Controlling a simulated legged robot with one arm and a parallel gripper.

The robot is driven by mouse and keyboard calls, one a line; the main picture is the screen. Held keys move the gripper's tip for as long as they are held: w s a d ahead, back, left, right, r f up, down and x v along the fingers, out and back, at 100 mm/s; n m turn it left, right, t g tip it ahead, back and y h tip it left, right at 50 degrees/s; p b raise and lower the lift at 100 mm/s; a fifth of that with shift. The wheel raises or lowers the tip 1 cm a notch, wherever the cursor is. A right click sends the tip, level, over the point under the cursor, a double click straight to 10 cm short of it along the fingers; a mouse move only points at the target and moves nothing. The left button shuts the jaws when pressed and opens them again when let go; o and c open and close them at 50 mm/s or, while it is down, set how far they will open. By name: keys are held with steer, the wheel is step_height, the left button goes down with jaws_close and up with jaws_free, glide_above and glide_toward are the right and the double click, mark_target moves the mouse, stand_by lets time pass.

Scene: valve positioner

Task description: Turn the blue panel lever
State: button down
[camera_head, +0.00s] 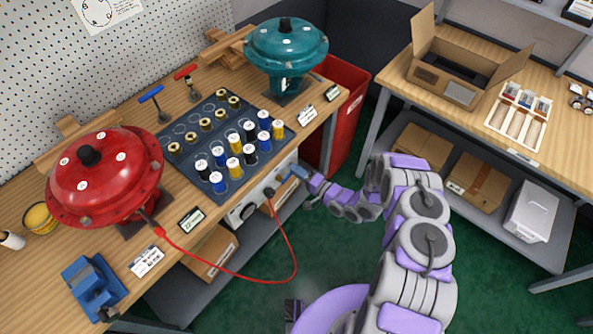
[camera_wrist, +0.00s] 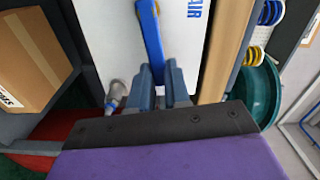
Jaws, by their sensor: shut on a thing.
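The white panel (camera_head: 245,208) sits below the front edge of the bench, and my gripper (camera_head: 304,178) is at its right end. In the wrist view the blue panel lever (camera_wrist: 149,30) runs from the top of the picture down to between the fingertips of my gripper (camera_wrist: 162,82). The fingers are shut on the lever's near end. White panel surface (camera_wrist: 105,35) shows behind it, with blue lettering beside the lever. In the head view my gripper and the panel's right end crowd together, so the lever's exact angle is hard to tell.
A red hose (camera_head: 285,245) hangs from the panel to the red domed actuator (camera_head: 105,175). A teal actuator (camera_head: 286,45) and a tray of spools (camera_head: 205,165) stand on the bench. A red bin (camera_head: 345,95) is close behind my gripper. Green floor is open below.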

steer(key=shift+w+d+f+m+b, duration=0.15)
steer(key=shift+f+m, duration=0.15)
steer(key=shift+m, duration=0.15)
steer(key=shift+d+f+m+b, duration=0.15)
steer(key=shift+f+m, duration=0.1)
steer(key=shift+m, duration=0.2)
steer(key=c, duration=1.1)
jaws_free()
steer(key=shift+f, duration=0.1)
steer(key=shift+a, duration=0.1)
steer(key=p+v, duration=0.2)
steer(key=v, duration=1.5)
